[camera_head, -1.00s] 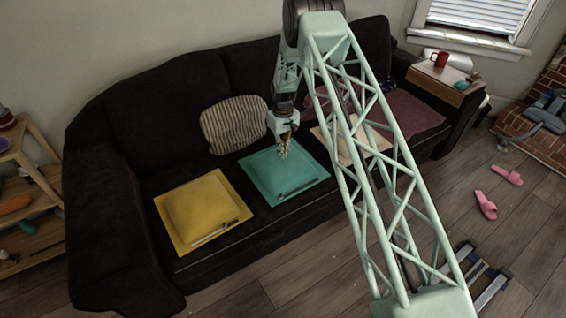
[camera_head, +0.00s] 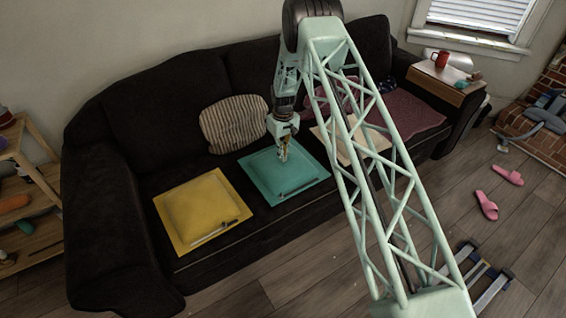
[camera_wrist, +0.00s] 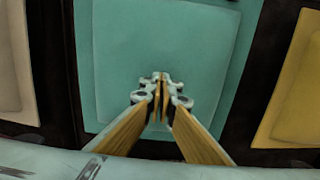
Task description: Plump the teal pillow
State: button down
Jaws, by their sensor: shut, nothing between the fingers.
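The teal pillow (camera_head: 268,178) lies flat on the dark sofa seat, between the yellow pillow and a cream one. A dark thin bar lies along its front edge. My gripper (camera_head: 283,158) points down at the pillow's upper right part, with its fingers shut and empty. In the wrist view the closed fingertips (camera_wrist: 161,78) show in front of the teal pillow (camera_wrist: 140,40), which fills the middle. I cannot tell whether the tips touch the cloth.
The yellow pillow (camera_head: 198,208) lies to the left and the cream pillow (camera_head: 366,136) to the right, partly behind my arm. A striped cushion (camera_head: 234,124) leans on the sofa back (camera_head: 150,95). Pink slippers (camera_head: 487,205) lie on the floor.

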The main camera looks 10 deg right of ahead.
aim_at(289, 158)
jog(key=shift+f, duration=0.35)
jog(key=shift+d+r, duration=0.1)
jog(key=shift+w+d+r, duration=0.3)
jog(key=shift+d+r, duration=0.45)
jog(key=shift+d, duration=0.05)
jog(key=shift+w+d+r, duration=0.25)
jog(key=shift+d+r, duration=0.45)
jog(key=shift+d, duration=0.1)
jog(key=shift+f, duration=0.15)
jog(key=shift+f+b, duration=0.45)
jog(key=shift+f, duration=0.95)
jog(key=shift+r, duration=0.15)
